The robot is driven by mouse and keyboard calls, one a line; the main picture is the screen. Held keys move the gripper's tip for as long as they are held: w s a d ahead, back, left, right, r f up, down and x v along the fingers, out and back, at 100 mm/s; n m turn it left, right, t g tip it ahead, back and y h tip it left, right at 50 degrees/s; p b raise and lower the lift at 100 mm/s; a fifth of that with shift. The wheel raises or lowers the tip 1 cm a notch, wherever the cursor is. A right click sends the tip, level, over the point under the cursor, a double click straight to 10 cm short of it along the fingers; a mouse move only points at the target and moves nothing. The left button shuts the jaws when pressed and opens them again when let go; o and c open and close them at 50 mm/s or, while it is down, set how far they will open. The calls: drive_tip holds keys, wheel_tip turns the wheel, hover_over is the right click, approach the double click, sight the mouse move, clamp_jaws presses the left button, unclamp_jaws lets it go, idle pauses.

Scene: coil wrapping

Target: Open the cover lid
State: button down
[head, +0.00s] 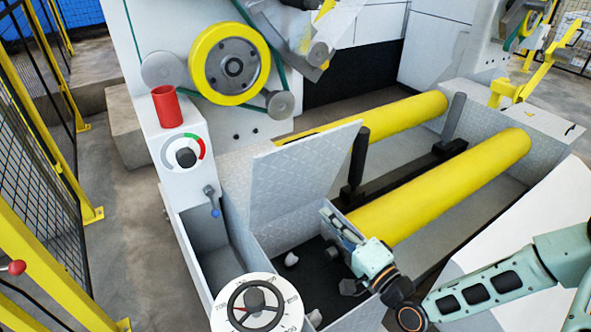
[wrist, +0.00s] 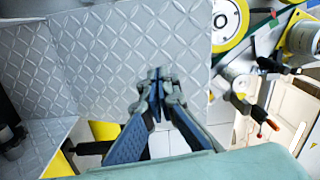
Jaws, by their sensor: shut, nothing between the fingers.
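The cover lid (head: 295,175) is a grey diamond-plate panel. It stands raised and steeply tilted behind an open box with a dark interior (head: 305,272). In the wrist view the lid (wrist: 140,45) fills much of the upper middle. My gripper (head: 328,216) is in front of the lid's lower right side, above the box. In the wrist view my gripper (wrist: 157,76) has its fingertips together, with nothing between them, in front of the plate. I cannot tell whether the fingertips touch the lid.
Two yellow rollers (head: 440,185) lie to the right, with a dark upright post (head: 357,157) beside the lid. A control box with a red cup-like piece (head: 167,107) and a dial (head: 186,157) stands at left. A round gauge (head: 257,308) is at the front.

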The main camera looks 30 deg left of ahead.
wheel_tip(320, 180, up, 5)
drive_tip(key=s+m+t+y, duration=0.1)
drive_tip(key=m+t+y, duration=0.1)
drive_tip(key=m, duration=0.1)
drive_tip(key=b, duration=0.2)
approach(290, 149)
drive_tip(key=shift+n, duration=0.3)
drive_tip(key=x, duration=0.5)
drive_tip(key=shift+w+a, duration=0.15)
drive_tip(key=shift+a, duration=0.15)
drive_tip(key=shift+w+a+r, duration=0.2)
drive_tip(key=shift+w+a, duration=0.1)
drive_tip(key=shift+a, duration=0.2)
drive_tip(key=shift+r, duration=0.1)
drive_tip(key=shift+g+h, duration=0.5)
drive_tip(key=shift+g, duration=0.1)
drive_tip(key=p+x, duration=0.1)
drive_tip(key=x, duration=0.1)
drive_tip(key=r+p+x, duration=0.1)
drive_tip(key=x, duration=0.1)
drive_tip(key=p+x, duration=0.2)
drive_tip(key=shift+r, duration=0.25)
drive_tip(key=w+a+h+p, duration=0.2)
drive_tip(key=w+a, duration=0.2)
drive_tip(key=a, duration=0.3)
drive_tip(key=shift+a+r+g, duration=0.25)
drive_tip(key=shift+a+g, duration=0.1)
drive_tip(key=shift+g, duration=0.05)
